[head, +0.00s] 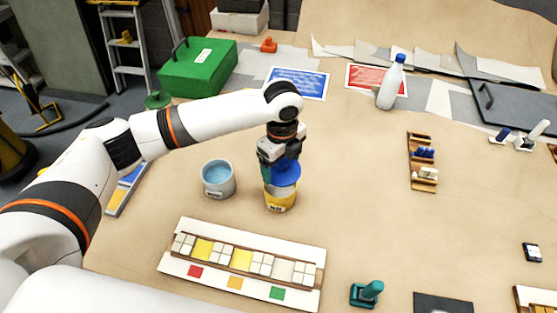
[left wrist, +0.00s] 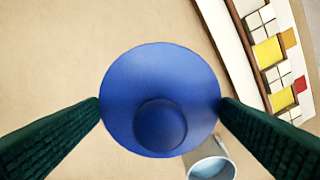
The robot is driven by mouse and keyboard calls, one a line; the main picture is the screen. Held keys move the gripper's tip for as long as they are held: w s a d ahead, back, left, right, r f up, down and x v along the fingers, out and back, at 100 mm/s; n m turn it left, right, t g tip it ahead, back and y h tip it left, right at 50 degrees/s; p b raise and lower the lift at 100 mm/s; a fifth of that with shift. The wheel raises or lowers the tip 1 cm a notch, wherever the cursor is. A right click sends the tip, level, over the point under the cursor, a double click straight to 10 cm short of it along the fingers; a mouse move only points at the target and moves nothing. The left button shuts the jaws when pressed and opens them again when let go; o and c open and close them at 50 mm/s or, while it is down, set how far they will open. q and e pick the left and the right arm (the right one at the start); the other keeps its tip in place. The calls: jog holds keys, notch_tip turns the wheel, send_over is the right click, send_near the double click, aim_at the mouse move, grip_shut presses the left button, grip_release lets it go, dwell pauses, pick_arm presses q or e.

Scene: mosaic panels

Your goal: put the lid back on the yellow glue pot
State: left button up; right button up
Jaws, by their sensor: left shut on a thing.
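The yellow glue pot (head: 280,203) stands upright on the table in the head view, with part of its pale opening showing. My left gripper (head: 281,171) is shut on the blue lid (head: 287,174), directly over the pot. In the left wrist view the round lid (left wrist: 160,70), with its darker knob, sits between the two dark green fingers and hides the pot. The lid appears slightly above the rim; whether any edge touches cannot be told. My right gripper is not in view.
A light-blue bucket (head: 218,180) stands left of the pot. The mosaic panel (head: 175,264) lies in front, with a teal stamp-like tool (head: 367,294) to its right. A white bottle (head: 391,85) stands at the back.

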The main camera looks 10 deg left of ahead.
aim_at(280, 170)
pick_arm(q)
notch_tip(280, 170, down, 2)
jog(key=shift+a+b, duration=0.15)
jog(key=shift+b, duration=0.65)
jog(key=shift+w+a+f+b, duration=0.1)
jog(key=shift+f+b, duration=0.6)
jog(key=shift+b, duration=0.15)
jog(key=shift+f, duration=0.95)
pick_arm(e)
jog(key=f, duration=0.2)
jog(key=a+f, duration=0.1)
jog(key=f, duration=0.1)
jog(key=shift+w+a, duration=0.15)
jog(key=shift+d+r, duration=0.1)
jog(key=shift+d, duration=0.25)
pick_arm(q)
jog(key=shift+r+p, duration=0.1)
jog(key=shift+p, duration=0.8)
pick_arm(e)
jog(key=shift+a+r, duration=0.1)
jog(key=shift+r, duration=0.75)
pick_arm(q)
jog(key=shift+f+p, duration=0.2)
jog(key=shift+p, duration=0.15)
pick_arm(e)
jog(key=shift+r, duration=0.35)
pick_arm(q)
jog(key=shift+p, duration=0.4)
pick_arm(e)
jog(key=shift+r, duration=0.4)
